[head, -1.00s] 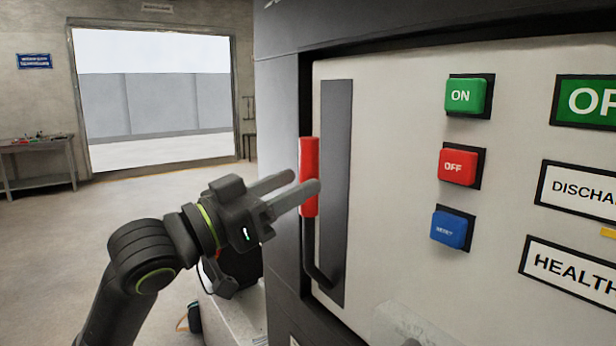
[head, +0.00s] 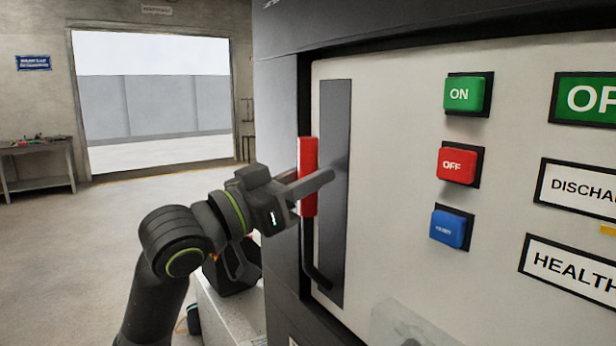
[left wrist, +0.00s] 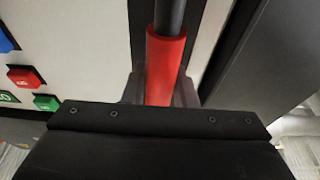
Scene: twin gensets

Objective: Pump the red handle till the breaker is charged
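The red handle (head: 308,177) is an upright red grip on a dark lever, in front of a tall dark slot (head: 334,120) in the panel's left part. My left gripper (head: 312,182) reaches it from the left, with one finger crossing in front of the grip and the other partly hidden behind it. In the left wrist view the red handle (left wrist: 164,68) stands between the two fingers. Whether they press on it I cannot tell. My right gripper is not in view.
Right of the slot are a green ON button (head: 464,95), a red OFF button (head: 457,165) and a blue button (head: 448,229). Labels, one reading DISCHA (head: 580,190), are cut off at the right edge. A workbench (head: 38,165) stands far left. The floor on the left is open.

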